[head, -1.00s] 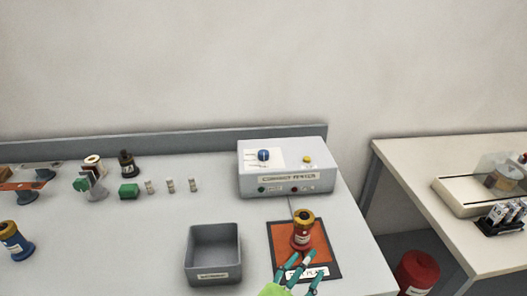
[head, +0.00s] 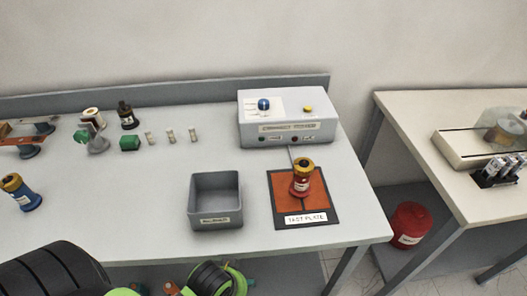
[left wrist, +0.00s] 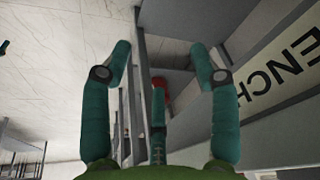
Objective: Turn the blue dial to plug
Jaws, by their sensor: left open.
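The blue dial (head: 263,104) is a small knob on the upper left of the top of a pale grey tester box (head: 290,131). It sits beside a white printed patch; its pointer direction and labels are too small to read. My left gripper (left wrist: 162,60) is open and empty in the left wrist view, with three teal fingers spread, next to the bench front. In the head view, black and green parts of my arm show at the bottom edge, well short of the tester. My right gripper is not in view.
A red bushing (head: 301,180) with a yellow top stands on the test plate (head: 316,207) before the tester. A grey bin (head: 215,215) is left of it. A yellow button (head: 308,109) shares the tester top. Several small parts lie at left. A second table (head: 410,120) stands at right.

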